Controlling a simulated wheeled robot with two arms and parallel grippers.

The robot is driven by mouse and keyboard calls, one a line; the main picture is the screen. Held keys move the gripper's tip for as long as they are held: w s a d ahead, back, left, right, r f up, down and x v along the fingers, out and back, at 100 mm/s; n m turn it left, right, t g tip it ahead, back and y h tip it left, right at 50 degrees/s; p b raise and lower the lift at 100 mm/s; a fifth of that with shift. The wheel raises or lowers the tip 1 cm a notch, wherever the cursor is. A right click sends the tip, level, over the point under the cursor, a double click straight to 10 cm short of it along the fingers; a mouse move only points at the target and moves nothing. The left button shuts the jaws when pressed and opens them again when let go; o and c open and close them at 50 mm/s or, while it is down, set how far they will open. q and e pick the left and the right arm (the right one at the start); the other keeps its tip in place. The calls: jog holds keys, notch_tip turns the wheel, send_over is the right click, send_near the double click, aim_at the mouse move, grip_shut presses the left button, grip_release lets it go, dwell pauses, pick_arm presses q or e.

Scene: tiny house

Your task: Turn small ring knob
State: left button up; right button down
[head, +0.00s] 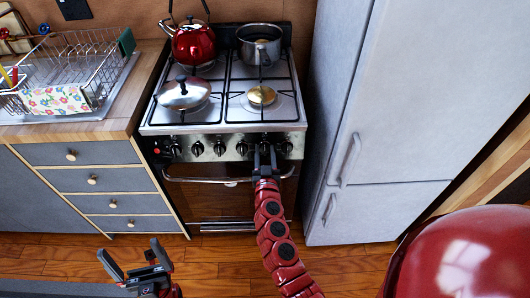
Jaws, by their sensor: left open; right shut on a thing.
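The stove (222,128) stands against the back wall with a row of several black knobs along its front panel. My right gripper (265,150) is at this panel, shut on a stove knob (264,146) right of the panel's middle. The fingers hide much of this knob, and I cannot tell its angle. Free knobs sit on either side, one to the left (242,148) and one to the right (287,147). My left gripper (135,258) is open and empty, low at the left over the floor, well away from the stove.
A red kettle (193,45), a metal pot (259,46) and a lidded pan (184,93) are on the stove top; the front right burner (262,96) is bare. The oven handle (205,181) runs below the knobs. A fridge (390,110) stands close at right, drawers (92,180) at left.

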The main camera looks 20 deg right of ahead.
jog(key=shift+n, duration=0.4)
jog(key=n+y+p, duration=0.1)
jog(key=n+y, duration=0.1)
jog(key=n, duration=0.1)
jog(key=shift+r+n, duration=0.1)
jog(key=shift+n, duration=0.2)
jog(key=n+y+p, duration=0.1)
jog(key=n, duration=0.2)
jog(key=shift+p, duration=0.35)
jog(key=n+y+p, duration=0.1)
jog(key=n+p, duration=0.1)
jog(key=n, duration=0.1)
jog(key=n+g+y+p, duration=0.1)
jog(key=n+p, duration=0.1)
jog(key=n, duration=0.1)
jog(key=shift+a, duration=0.1)
jog(key=shift+n+g+p, duration=0.3)
jog(key=shift+n+p, duration=0.5)
jog(key=shift+n, duration=0.5)
jog(key=shift+f+y, duration=0.2)
jog(key=shift+y, duration=0.1)
jog(key=shift+c, duration=2.1)
grip_release()
jog(key=shift+s, duration=0.1)
